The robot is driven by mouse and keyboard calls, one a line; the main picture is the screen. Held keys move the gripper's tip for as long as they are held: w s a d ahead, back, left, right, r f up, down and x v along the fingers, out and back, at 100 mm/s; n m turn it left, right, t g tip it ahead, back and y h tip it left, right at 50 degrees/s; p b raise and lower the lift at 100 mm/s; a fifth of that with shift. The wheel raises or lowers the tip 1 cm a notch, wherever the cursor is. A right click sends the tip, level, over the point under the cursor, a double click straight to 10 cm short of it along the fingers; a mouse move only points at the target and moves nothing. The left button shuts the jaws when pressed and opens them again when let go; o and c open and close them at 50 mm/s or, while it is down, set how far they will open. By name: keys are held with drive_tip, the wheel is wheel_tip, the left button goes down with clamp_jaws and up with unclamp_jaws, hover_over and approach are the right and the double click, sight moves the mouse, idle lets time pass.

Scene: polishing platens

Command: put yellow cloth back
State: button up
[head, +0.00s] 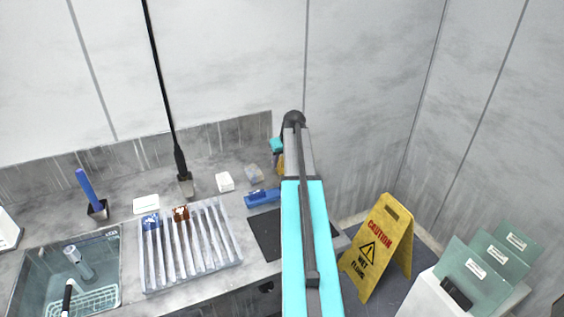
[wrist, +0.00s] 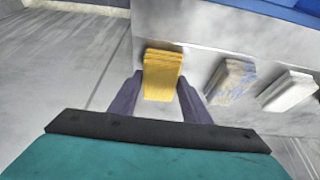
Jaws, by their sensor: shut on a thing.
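The yellow cloth (wrist: 162,76) is a folded, layered stack between the two purple fingers of my gripper (wrist: 160,88) in the wrist view. My gripper is shut on it. The cloth is in line with a grey-blue stained cloth (wrist: 229,80) and a white cloth (wrist: 288,91), at the left end of the row. I cannot tell whether it touches the counter. In the head view a small yellow-orange edge of it (head: 280,163) shows beside my arm, which hides the rest.
In the head view, the stained cloth (head: 254,174), white cloth (head: 225,182) and a blue block (head: 262,197) are near my arm. A ribbed rack (head: 190,250), sink (head: 30,270) and dark mat (head: 266,236) are on the counter. A yellow caution sign (head: 378,250) stands on the right.

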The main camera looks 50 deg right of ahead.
drive_tip(key=shift+f, duration=0.35)
drive_tip(key=o, duration=0.9)
drive_tip(key=shift+o, duration=0.2)
drive_tip(key=shift+r, duration=0.25)
drive_tip(key=b+v, duration=0.2)
drive_tip(key=v, duration=1)
drive_tip(key=shift+f, duration=0.15)
